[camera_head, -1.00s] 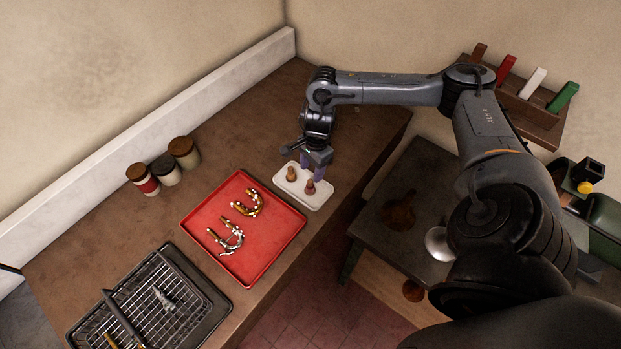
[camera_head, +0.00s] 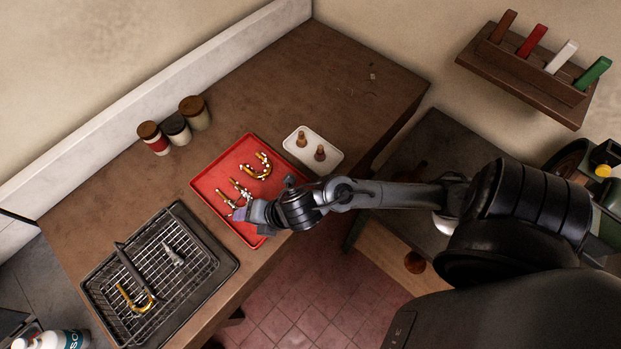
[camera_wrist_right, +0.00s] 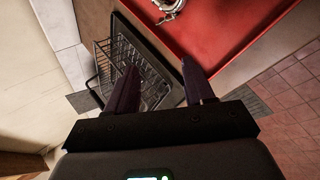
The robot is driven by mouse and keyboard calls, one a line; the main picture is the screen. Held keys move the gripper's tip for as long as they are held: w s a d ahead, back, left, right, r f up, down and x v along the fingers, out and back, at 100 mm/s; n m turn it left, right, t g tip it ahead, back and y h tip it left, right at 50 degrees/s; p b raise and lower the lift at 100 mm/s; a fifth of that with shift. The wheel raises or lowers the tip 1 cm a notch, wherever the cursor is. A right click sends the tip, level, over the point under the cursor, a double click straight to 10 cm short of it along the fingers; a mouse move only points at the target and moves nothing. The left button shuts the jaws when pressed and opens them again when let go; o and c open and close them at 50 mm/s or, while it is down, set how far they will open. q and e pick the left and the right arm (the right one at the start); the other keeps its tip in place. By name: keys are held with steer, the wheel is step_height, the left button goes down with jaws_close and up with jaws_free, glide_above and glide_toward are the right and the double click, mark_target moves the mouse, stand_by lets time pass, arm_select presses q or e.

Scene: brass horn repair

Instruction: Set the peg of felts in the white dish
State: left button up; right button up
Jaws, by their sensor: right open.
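The white dish (camera_head: 314,162) stands on the brown bench, right of the red tray. Two small pegs stand upright in it, a tan one (camera_head: 302,139) and a darker, reddish-brown one (camera_head: 320,153). Their felts are too small to make out. My right gripper (camera_head: 242,213) is over the front part of the red tray, away from the dish. In the right wrist view its two fingers (camera_wrist_right: 160,80) are apart with nothing between them. My left gripper is not in view.
The red tray (camera_head: 219,177) holds a brass crook (camera_head: 257,166) and a silver-and-brass one (camera_head: 236,193). A wire basket (camera_head: 154,262) on a dark tray stands at the front left. Several lidded jars (camera_head: 175,129) stand near the wall.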

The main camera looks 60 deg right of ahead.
steer(key=s+d+f+m+g+h, duration=0.1)
steer(key=s+d+m+g, duration=0.1)
steer(key=s+m, duration=0.5)
steer(key=s+d+f+m+g+h, duration=0.1)
steer(key=s+m, duration=0.5)
steer(key=m, duration=0.8)
steer(key=d+g, duration=0.1)
steer(key=d, duration=0.1)
steer(key=shift+s+d+g, duration=0.3)
steer(key=shift+s+d, duration=0.05)
steer(key=shift+r, duration=0.1)
